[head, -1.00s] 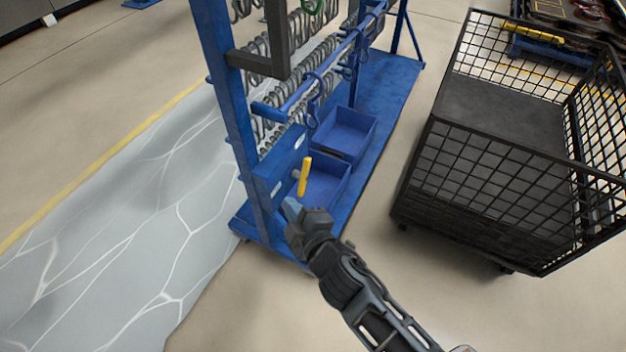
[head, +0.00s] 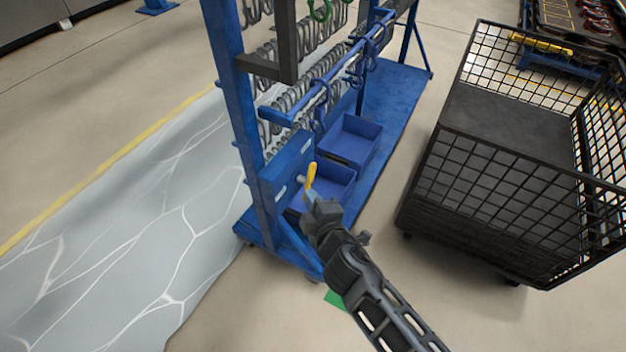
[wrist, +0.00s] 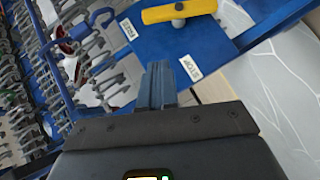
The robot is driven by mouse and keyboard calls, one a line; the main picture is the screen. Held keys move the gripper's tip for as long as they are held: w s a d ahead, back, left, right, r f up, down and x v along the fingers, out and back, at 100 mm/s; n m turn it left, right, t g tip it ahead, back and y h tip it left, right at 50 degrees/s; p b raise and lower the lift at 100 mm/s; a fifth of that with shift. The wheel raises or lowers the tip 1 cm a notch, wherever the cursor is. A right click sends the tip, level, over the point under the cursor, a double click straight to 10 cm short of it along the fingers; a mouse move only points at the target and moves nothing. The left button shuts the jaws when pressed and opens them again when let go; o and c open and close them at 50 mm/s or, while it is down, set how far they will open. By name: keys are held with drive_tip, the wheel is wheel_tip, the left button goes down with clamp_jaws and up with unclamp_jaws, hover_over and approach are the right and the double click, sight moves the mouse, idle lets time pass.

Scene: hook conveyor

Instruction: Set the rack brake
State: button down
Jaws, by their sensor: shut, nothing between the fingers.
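A yellow brake lever (head: 311,175) sits on a pivot on the blue plate (head: 286,178) at the near end of the blue rack (head: 228,90). In the wrist view the lever (wrist: 180,11) crosses the top of the frame, over a pale round pivot. A label reading FREE (wrist: 128,28) and one reading STOP (wrist: 190,68) are on the plate. My gripper (head: 310,194) is shut and empty, just below the lever in the head view. In the wrist view its fingers (wrist: 161,75) point at the plate between the labels, apart from the lever. Contact with the plate cannot be told.
Rows of metal hooks (head: 308,85) hang in the rack. Blue bins (head: 350,140) stand on its base. A black mesh cart (head: 490,185) stands to the right. A grey marbled floor strip (head: 130,220) lies left. Open floor lies between rack and cart.

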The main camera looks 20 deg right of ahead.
sight(313, 179)
drive_tip(key=w+d+f, duration=0.1)
drive_tip(key=w, duration=0.1)
drive_tip(key=w+d+f, duration=0.1)
drive_tip(key=w, duration=0.1)
drive_tip(key=w+d+b, duration=0.1)
drive_tip(key=w, duration=0.2)
drive_tip(key=shift+w+f, duration=0.1)
drive_tip(key=shift+f, duration=0.3)
drive_tip(key=shift+w+d+f, duration=0.25)
drive_tip(key=shift+d, duration=0.1)
drive_tip(key=shift+r, duration=0.1)
